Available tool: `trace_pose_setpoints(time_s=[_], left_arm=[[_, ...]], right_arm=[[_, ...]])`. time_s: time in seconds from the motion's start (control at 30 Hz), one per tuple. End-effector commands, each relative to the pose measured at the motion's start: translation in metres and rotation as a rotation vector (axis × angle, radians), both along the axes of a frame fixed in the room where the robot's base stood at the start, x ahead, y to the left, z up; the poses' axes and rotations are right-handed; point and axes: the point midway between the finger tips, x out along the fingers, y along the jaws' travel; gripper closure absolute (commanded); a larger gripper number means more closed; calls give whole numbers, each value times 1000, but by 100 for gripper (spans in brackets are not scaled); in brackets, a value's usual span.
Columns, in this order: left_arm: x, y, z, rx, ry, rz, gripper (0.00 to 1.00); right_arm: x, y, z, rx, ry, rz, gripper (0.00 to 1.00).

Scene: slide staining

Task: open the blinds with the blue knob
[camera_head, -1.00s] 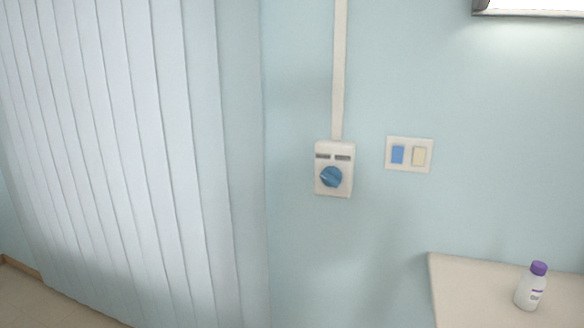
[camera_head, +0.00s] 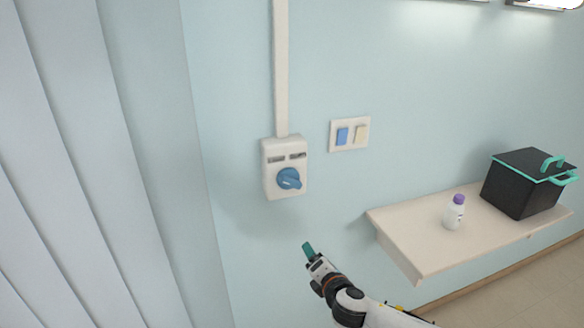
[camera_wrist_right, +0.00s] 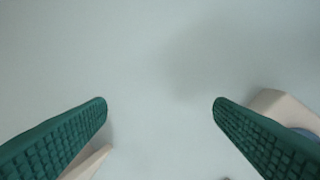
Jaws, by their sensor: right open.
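The blue knob (camera_head: 289,178) sits on the lower front of a white control box (camera_head: 270,180) on the wall. The vertical blinds (camera_head: 75,150) hang at the left, their pale slats closed side by side. My right gripper (camera_head: 308,249) is below and slightly right of the box, apart from it, with green fingers. In the right wrist view the fingers (camera_wrist_right: 160,102) are open with only bare wall between them. A pale box edge (camera_wrist_right: 282,103) with a bluish part shows behind the right finger, mostly hidden. My left gripper is not in view.
A plate with blue and cream switches (camera_head: 350,135) is right of the box. A conduit (camera_head: 281,70) runs up from the box. A shelf (camera_head: 400,240) at the right holds a purple-capped bottle (camera_head: 454,213) and a black pot (camera_head: 520,185). The wall around the knob is clear.

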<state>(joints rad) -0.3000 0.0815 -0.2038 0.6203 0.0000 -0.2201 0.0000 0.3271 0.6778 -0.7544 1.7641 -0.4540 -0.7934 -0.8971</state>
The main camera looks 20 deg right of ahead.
Motion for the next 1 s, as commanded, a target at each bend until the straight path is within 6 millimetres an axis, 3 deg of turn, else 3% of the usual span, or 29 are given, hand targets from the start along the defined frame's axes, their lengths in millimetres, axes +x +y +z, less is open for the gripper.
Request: trace_pose_setpoints(time_s=[0.03,0.1,0.2,0.3,0.47,0.8,1.0], left_arm=[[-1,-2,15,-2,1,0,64],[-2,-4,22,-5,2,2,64],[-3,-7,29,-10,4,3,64],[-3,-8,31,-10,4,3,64],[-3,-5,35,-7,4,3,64],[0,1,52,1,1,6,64],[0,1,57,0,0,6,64]], right_arm=[[-1,9,57,-100,-76,51,24],[-8,20,108,-223,-159,98,24],[-20,30,156,-345,-241,136,24],[-27,35,178,-408,-283,151,24],[-17,37,185,-430,-298,153,24],[50,40,186,-425,-297,153,24],[78,41,184,-423,-296,154,24]])
